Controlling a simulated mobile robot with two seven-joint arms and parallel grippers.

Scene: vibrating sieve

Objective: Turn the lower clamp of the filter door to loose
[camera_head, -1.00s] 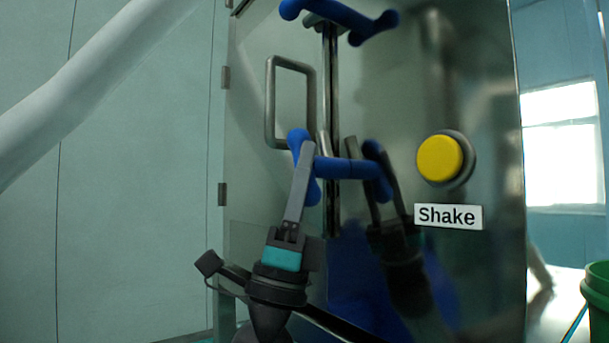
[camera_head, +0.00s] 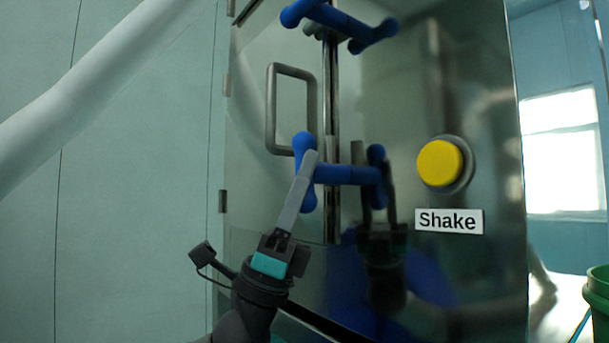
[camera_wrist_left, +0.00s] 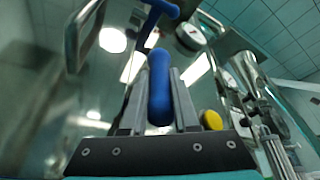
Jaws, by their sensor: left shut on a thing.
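The lower clamp (camera_head: 346,174) of the filter door is a blue handle on the steel front; its left part stands nearly upright with rounded ends. My left gripper (camera_head: 308,165) reaches up to it from below, its grey fingers at the clamp's left part. In the left wrist view the blue clamp handle (camera_wrist_left: 159,75) lies between the two fingers (camera_wrist_left: 158,108), which are shut on it. The near finger hides part of the handle. The filter door (camera_head: 275,200) looks closed. My right gripper is not in view.
The blue upper clamp (camera_head: 345,20) sits above, near the top edge. A grey door handle (camera_head: 271,108) stands left of the seam. A yellow button (camera_head: 439,163) and a "Shake" label (camera_head: 449,221) are to the right. A green bin (camera_head: 598,300) shows at the right edge. The steel front mirrors the gripper.

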